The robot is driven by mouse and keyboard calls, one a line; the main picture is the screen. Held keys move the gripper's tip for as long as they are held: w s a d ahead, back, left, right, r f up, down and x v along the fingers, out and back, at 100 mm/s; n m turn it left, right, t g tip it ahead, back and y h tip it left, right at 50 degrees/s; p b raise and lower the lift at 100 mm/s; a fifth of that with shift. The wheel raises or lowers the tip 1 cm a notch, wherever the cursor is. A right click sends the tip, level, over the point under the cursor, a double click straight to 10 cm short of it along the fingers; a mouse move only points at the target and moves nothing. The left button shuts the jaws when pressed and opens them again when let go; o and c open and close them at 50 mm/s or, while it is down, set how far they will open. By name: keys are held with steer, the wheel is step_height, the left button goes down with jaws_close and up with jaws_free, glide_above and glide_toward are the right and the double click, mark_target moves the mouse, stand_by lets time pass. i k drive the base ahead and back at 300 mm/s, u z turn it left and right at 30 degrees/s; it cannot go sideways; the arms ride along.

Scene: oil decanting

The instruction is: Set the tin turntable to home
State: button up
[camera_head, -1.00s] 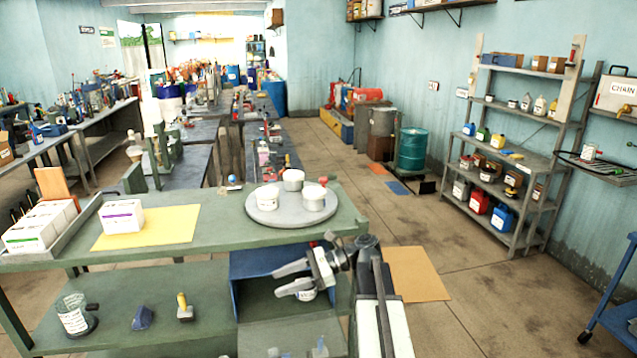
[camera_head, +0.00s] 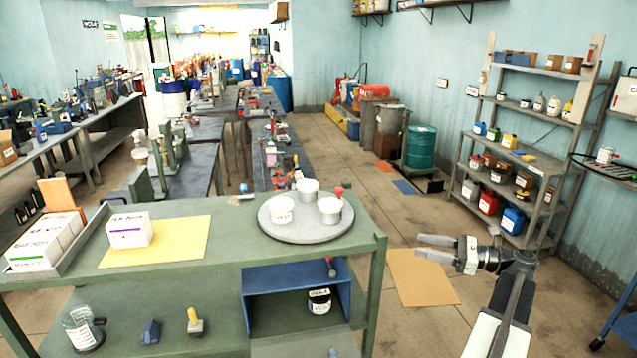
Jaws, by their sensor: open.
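The tin turntable is a round grey disc (camera_head: 306,232) near the right end of the green bench top. Three white tins stand on it: one at the left (camera_head: 281,209), one at the back (camera_head: 308,190) and one at the right (camera_head: 330,209). A small red knob (camera_head: 339,191) shows at the disc's right back edge, just behind the right tin. My gripper (camera_head: 428,246) is open and empty. It is to the right of the bench, apart from the turntable, with its fingers pointing left.
The green bench (camera_head: 226,253) carries a yellow sheet (camera_head: 180,243) with a white box (camera_head: 125,229). Below is a blue open bin (camera_head: 255,286) with a dark jar (camera_head: 319,302). A tan mat (camera_head: 420,280) lies on the clear floor. A grey shelf rack (camera_head: 515,150) stands at the right.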

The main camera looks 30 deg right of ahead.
mark_target(305, 227)
steer(key=i, duration=1.2)
steer(key=z, duration=0.05)
